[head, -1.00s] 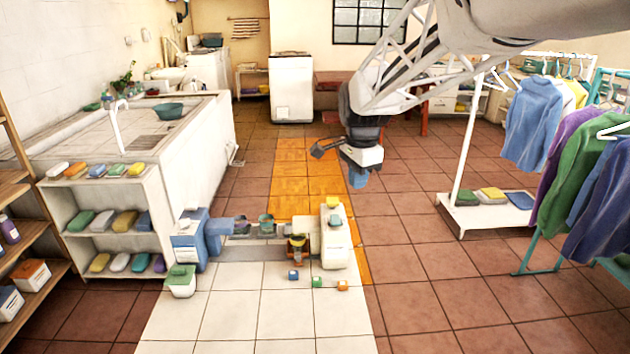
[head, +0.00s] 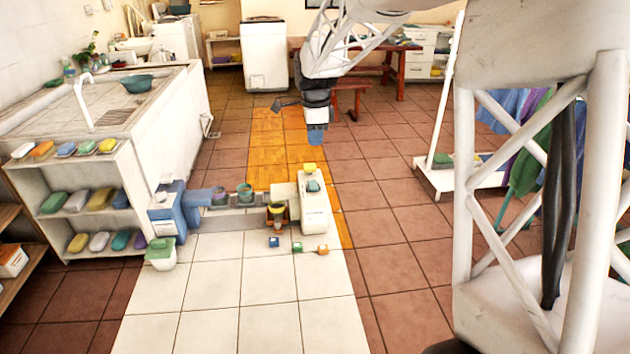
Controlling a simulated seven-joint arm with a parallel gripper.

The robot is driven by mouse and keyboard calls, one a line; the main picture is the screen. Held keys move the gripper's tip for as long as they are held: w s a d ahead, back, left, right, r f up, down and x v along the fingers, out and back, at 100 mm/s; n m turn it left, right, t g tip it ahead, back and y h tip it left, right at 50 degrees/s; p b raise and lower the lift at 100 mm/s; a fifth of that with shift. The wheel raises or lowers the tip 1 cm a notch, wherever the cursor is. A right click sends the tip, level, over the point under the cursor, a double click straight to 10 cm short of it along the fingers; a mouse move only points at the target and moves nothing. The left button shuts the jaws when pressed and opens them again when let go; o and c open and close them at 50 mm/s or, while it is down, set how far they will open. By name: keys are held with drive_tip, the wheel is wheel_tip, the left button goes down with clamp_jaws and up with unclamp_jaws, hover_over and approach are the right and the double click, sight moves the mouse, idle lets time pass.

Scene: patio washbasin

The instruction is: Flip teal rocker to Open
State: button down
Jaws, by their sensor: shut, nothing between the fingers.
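The teal rocker (head: 313,186) is a small teal piece on top of the white unit (head: 314,213) at the right end of a low bench. It is too small to tell which way it is tipped, and I can read no Open label. A yellow piece (head: 309,168) sits just behind it. My gripper (head: 316,139) points down with blue fingertips. It is shut and empty, and in the picture it shows above and behind the white unit, apart from the rocker.
A blue and white unit (head: 167,212) stands at the bench's left end. Cups (head: 245,192) sit between the units. Small blocks (head: 274,242) lie on the white tiles in front. A shelf of soaps (head: 90,200) is at left. A clothes rack (head: 445,130) stands at right.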

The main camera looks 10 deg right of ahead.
sight(315, 184)
drive_tip(key=shift+f, duration=0.1)
wheel_tip(315, 184, down, 13)
drive_tip(key=shift+f, duration=0.4)
idle(0.7)
drive_tip(key=shift+s+f, duration=0.1)
drive_tip(key=shift+f, duration=0.1)
idle(0.4)
drive_tip(key=shift+r, duration=0.1)
drive_tip(key=shift+w+r, duration=0.2)
drive_tip(key=shift+w, duration=0.45)
drive_tip(key=shift+w, duration=0.1)
drive_tip(key=shift+r, duration=0.2)
